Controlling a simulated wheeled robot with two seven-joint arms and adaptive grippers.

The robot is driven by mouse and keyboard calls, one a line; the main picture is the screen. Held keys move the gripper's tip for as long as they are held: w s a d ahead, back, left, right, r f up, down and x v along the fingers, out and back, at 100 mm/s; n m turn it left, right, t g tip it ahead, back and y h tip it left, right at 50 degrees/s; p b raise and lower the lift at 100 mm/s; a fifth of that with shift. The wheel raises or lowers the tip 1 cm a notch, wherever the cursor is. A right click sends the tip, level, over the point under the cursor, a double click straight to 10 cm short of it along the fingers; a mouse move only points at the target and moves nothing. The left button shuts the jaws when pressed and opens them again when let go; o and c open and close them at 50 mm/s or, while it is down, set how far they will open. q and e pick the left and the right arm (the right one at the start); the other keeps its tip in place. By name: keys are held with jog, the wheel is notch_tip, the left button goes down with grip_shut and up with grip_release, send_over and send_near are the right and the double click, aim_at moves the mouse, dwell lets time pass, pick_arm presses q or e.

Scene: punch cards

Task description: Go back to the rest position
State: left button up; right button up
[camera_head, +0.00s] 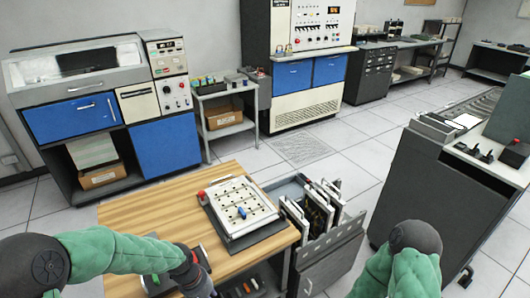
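My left arm reaches in from the lower left over the wooden table. Its dark gripper (200,284) is at the table's front edge, partly cut off by the bottom of the picture, and its fingers cannot be made out clearly. My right arm shows only as a green and dark link at the lower right; its gripper is out of the picture.
A white panel (262,208) with a blue piece (242,212) lies on the wooden table (130,208). An open bin (330,246) holding upright cards (294,214) stands right of it. A dark console (420,180) stands farther right. Tiled floor behind is clear.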

pick_arm(q)
jog(key=s+d+f, duration=0.3)
jog(key=s+f, duration=0.2)
jog(key=f, duration=0.4)
jog(key=s+d+f+m+h, duration=0.1)
jog(key=s+d+f, duration=0.3)
jog(key=f, duration=0.5)
jog(key=shift+s+f+m+t+h, duration=0.25)
jog(key=shift+s+m+t+h, duration=0.05)
jog(key=shift+s, duration=0.85)
